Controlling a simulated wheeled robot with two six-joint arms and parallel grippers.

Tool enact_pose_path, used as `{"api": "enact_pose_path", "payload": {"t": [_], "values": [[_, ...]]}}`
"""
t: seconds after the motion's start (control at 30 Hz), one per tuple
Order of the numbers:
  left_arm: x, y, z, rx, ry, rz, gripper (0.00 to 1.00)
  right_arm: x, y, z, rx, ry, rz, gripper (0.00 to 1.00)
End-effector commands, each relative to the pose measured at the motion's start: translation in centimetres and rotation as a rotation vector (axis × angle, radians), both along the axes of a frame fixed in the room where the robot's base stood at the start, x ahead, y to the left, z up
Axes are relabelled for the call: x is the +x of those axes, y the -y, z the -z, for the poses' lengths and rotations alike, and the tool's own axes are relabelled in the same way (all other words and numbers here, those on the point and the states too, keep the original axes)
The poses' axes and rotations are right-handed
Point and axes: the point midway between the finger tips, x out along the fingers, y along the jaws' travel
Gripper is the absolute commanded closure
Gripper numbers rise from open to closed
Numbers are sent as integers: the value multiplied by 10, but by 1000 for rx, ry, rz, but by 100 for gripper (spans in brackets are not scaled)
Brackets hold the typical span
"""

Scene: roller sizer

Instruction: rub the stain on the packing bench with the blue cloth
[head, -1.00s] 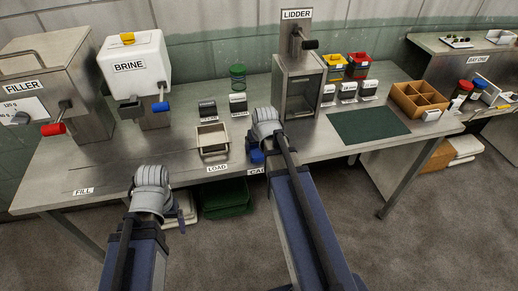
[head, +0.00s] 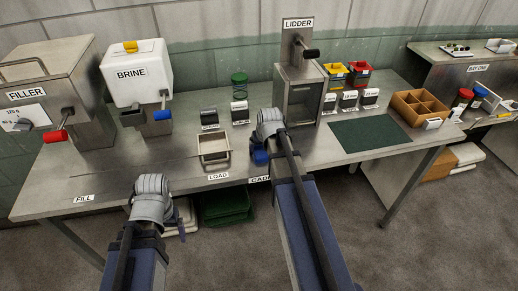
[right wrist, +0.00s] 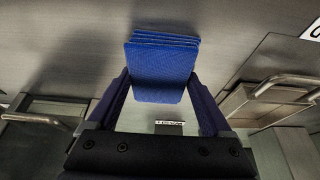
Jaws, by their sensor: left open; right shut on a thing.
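The blue cloth (right wrist: 160,68) is a folded, layered pad between the two fingers of my right gripper (right wrist: 160,95) in the right wrist view. In the head view the cloth (head: 259,157) shows as a small blue patch beside my right wrist, over the front of the steel bench (head: 105,172). My right gripper is shut on it. I cannot tell whether the cloth touches the steel. I cannot make out a stain in either view; my right arm hides part of the bench front. My left gripper (head: 178,221) is open and empty, low before the bench's front edge.
A shallow metal tray (head: 214,163) lies left of the cloth. The lidder (head: 298,92) stands behind my right wrist. A dark green mat (head: 369,135) and a divided brown box (head: 417,106) lie to the right. The brine box (head: 137,73) and filler (head: 58,92) stand at left.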

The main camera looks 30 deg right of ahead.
Motion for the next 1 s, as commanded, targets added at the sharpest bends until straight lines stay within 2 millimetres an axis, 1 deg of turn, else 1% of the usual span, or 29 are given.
{"api": "enact_pose_path", "payload": {"t": [0.03, 0.17, 0.5, 0.6, 0.83, 1.0], "values": [[0, 0, 1, 0, 0, 0, 15, -2, 3, 1, -5, -7, 2, 61], [0, 0, 1, 0, 0, 0, 15, -6, 2, 1, -6, -9, 2, 60], [0, 0, -1, 0, 0, 0, 15, -34, -6, 0, -4, -10, 1, 61], [0, 0, -1, 0, 0, 0, 15, -40, -7, 0, -3, -10, 1, 61], [0, 0, -1, 0, 0, 0, 15, -40, -8, 0, -2, -9, 2, 61], [0, 0, -2, 0, 0, 0, 15, -49, -10, -1, -2, -8, 2, 61]]}}
